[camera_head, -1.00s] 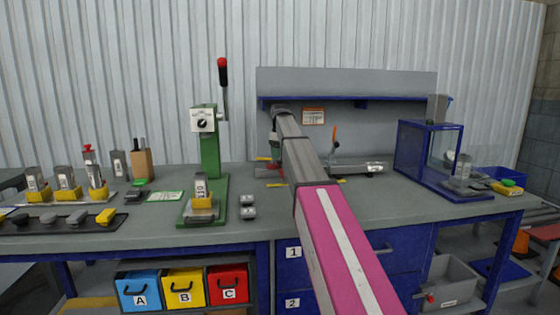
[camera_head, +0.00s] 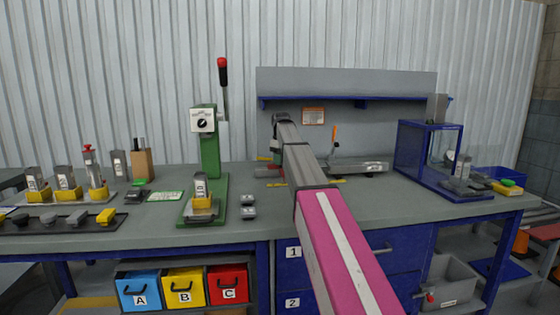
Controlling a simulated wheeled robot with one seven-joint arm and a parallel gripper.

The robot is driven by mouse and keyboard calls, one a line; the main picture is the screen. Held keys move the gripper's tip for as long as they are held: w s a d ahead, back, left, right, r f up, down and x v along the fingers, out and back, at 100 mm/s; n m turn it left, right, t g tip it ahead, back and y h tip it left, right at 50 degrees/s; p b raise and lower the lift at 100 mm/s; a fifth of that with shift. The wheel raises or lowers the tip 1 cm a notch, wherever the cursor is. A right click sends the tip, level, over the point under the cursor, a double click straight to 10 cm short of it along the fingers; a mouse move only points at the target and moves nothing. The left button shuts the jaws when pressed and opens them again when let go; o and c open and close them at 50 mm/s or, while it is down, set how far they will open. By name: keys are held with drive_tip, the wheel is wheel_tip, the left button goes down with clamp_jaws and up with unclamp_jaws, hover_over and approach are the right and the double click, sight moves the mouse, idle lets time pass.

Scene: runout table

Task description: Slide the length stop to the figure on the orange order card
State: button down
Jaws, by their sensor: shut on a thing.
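The orange-edged order card (camera_head: 313,116) hangs on the grey back panel under the blue shelf. Its figure is too small to read. The grey runout rail (camera_head: 350,167) lies along the back of the bench, with an upright orange lever (camera_head: 335,133) near its middle. My gripper (camera_head: 277,158) is at the left part of the rail, shut on a small part there that seems to be the length stop. My own arm hides much of the jaws and the middle of the rail, so the stop's exact place cannot be told.
A green press (camera_head: 209,150) with a red-knobbed lever stands left of my gripper. A blue-framed case (camera_head: 428,155) stands to the right. Stamps and small blocks sit at the far left. The bench front (camera_head: 375,208) right of my arm is clear.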

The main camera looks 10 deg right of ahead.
drive_tip(key=shift+d, duration=2.35)
drive_tip(key=c, duration=0.8)
unclamp_jaws()
drive_tip(key=shift+r, duration=0.1)
wheel_tip(320, 180, up, 11)
drive_tip(key=shift+f, duration=0.2)
